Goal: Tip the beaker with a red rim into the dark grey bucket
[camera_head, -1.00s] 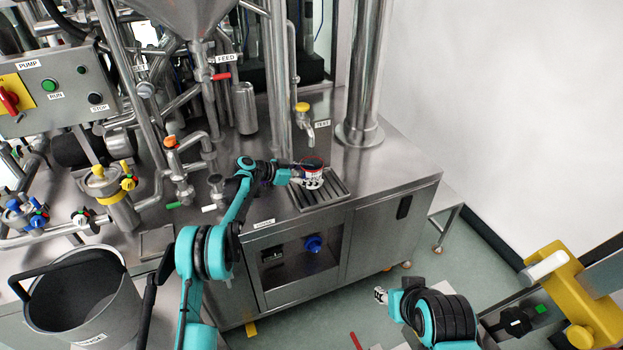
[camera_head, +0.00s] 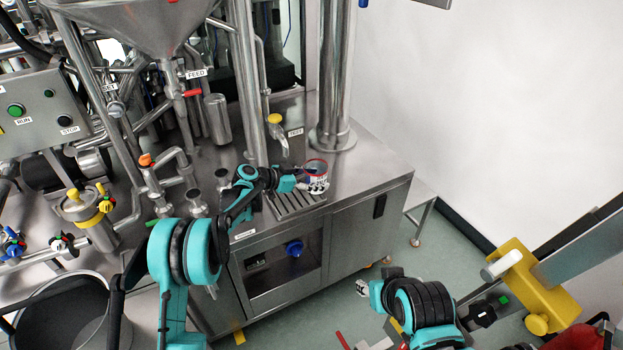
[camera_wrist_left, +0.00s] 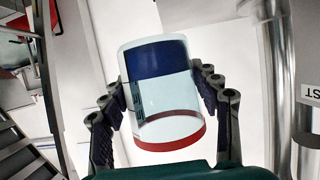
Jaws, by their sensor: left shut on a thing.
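The beaker with a red rim (camera_head: 317,170) is clear, with a red band at its mouth. In the head view it shows at the far right end of the drain grate; I cannot tell whether it touches the surface below. My left gripper (camera_head: 304,181) is shut on the beaker. In the left wrist view the beaker (camera_wrist_left: 160,90) sits between the two dark fingers (camera_wrist_left: 165,105), with the red rim toward the bottom of the picture. The dark grey bucket (camera_head: 62,322) stands at lower left, partly cut off. My right gripper (camera_head: 362,288) is small and low; its jaws are unclear.
The slotted drain grate (camera_head: 291,203) lies at the front of the steel bench (camera_head: 365,165), below a yellow-knobbed test tap (camera_head: 277,135). A thick steel column (camera_head: 333,75) stands behind the beaker. Valves and pipes crowd the left. The bench's right part is clear.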

